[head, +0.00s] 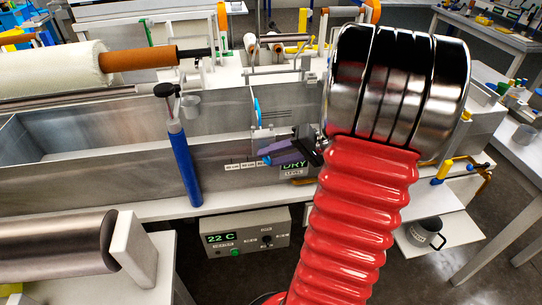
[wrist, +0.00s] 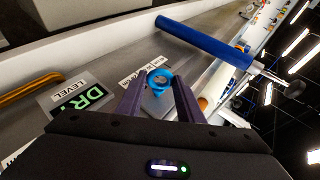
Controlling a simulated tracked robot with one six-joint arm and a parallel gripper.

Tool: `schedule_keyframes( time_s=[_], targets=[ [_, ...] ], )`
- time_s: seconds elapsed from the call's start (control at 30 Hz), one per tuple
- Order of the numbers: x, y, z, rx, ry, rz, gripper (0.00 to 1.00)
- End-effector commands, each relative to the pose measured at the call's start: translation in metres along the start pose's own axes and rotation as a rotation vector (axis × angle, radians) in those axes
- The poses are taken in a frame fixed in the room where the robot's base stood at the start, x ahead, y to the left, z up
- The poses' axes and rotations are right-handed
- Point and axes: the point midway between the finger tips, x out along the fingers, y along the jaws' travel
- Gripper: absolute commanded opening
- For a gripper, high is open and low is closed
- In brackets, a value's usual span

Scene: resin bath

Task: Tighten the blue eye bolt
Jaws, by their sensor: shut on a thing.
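The blue eye bolt (wrist: 159,76) shows its ring in the wrist view, between the tips of my two purple fingers, against a metal plate on the bath's side. My gripper (wrist: 157,82) is shut on it. In the head view my gripper (head: 276,152) is at the front wall of the metal bath (head: 90,165), just above the green DRY level display (head: 293,167). There the fingers largely hide the bolt. How deep its thread sits cannot be seen.
A blue cylinder with a dark handle (head: 184,165) stands upright against the bath, left of my gripper. A control box reading 22 C (head: 245,238) sits below. A white roll on an orange core (head: 50,72) lies above the bath. A grey roller (head: 55,245) is at lower left.

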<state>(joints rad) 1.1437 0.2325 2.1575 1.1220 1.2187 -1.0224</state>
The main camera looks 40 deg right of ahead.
Motion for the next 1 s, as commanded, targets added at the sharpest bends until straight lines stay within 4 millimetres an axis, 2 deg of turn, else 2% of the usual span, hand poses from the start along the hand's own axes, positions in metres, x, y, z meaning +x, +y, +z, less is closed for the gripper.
schedule_keyframes(
  time_s=[0.6,1.0],
  targets=[
    [0.003,0.014,0.001,0.18,0.001,-0.423,0.11],
    [0.004,0.016,0.002,0.221,0.0,-0.524,0.11]
  ],
)
